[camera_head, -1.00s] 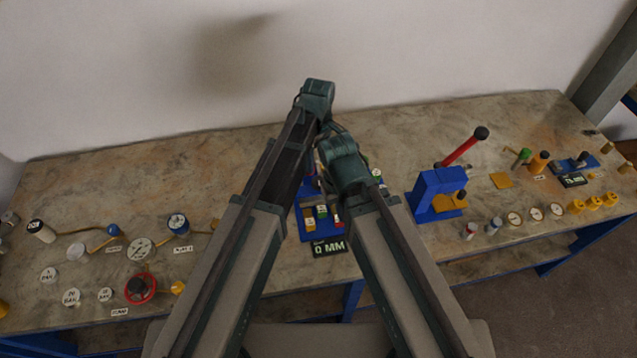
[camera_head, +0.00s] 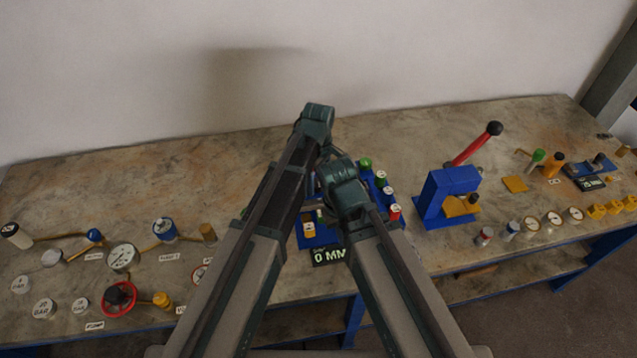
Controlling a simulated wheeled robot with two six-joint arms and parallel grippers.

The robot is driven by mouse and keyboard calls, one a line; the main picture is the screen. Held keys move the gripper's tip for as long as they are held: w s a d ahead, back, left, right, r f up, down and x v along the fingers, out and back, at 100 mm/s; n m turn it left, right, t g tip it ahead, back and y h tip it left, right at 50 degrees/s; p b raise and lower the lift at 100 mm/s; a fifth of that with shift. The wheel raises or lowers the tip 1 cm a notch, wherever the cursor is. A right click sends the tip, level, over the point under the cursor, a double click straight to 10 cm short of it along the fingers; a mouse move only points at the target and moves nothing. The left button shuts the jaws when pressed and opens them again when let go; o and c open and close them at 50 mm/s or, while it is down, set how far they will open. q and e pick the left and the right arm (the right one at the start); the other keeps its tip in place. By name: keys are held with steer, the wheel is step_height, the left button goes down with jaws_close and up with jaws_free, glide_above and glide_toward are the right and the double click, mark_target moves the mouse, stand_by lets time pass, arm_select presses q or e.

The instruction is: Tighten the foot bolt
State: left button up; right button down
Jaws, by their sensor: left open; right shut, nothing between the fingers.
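A blue fixture (camera_head: 318,238) with several small coloured parts and a "0 MM" display (camera_head: 330,256) sits at the middle of the bench, partly hidden by my arms. I cannot pick out the foot bolt. My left gripper (camera_head: 319,112) is the higher one, beyond the fixture in the picture, and is open. My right gripper (camera_head: 342,172) overlaps the fixture in the picture and is shut with nothing in it. The wrists hide the fingertips of both, so I cannot tell whether either touches anything.
A blue press (camera_head: 447,190) with a red lever stands right of the fixture. Gauges (camera_head: 123,257), a red handwheel (camera_head: 120,298) and pipework fill the left. More gauges and small fittings stand at right. The back of the bench (camera_head: 150,180) is clear before the wall.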

arm_select(q)
jaws_close()
stand_by(0.3)
